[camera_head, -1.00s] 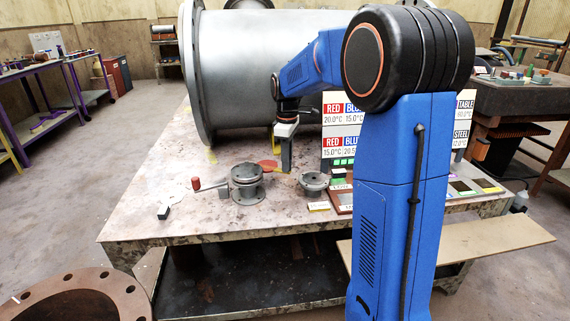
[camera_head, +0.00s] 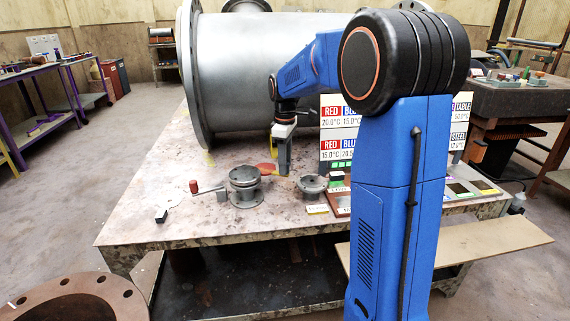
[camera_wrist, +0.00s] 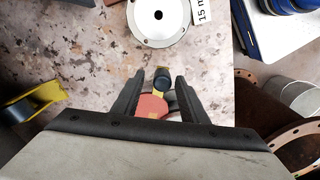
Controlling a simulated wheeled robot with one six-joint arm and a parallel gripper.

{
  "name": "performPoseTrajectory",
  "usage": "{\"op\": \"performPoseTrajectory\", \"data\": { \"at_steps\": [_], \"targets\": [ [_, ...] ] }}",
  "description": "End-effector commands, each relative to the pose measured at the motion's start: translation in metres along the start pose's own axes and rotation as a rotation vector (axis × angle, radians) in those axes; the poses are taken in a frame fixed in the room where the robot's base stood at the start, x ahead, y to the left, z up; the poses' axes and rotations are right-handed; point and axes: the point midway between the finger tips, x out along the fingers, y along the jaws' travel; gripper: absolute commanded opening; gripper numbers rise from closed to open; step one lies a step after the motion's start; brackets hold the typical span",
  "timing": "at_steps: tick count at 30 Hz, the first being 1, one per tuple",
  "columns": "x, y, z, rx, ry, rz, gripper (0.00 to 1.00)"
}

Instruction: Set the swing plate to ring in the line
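The flanged pipe fitting (camera_head: 245,188) stands on the table, with a gap between its two flanges. A lever with a red knob (camera_head: 194,187) sticks out to its left. A red disc (camera_head: 267,168) juts from the fitting's back right side. The wrist view shows part of the red disc (camera_wrist: 151,106) and a dark round tab (camera_wrist: 162,79) with yellow at it. My gripper (camera_head: 283,173) points down just right of the disc. In the wrist view my gripper (camera_wrist: 160,79) has its fingers on either side of the tab, with gaps showing. Any ring end is hidden.
A small grey flanged piece (camera_head: 312,185) stands close to the right of my gripper. A large grey pipe (camera_head: 260,75) lies behind, and a sign board (camera_head: 340,130) stands at the right. The table's front left is mostly clear.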

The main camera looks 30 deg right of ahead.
Motion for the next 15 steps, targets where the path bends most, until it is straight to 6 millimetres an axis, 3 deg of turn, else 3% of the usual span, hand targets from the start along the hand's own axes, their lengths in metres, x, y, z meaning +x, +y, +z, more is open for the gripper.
{"op": "performPoseTrajectory", "data": {
  "at_steps": [15],
  "targets": [
    [-0.094,0.001,-0.001,0.0,0.002,0.003,0.4]
  ]
}}
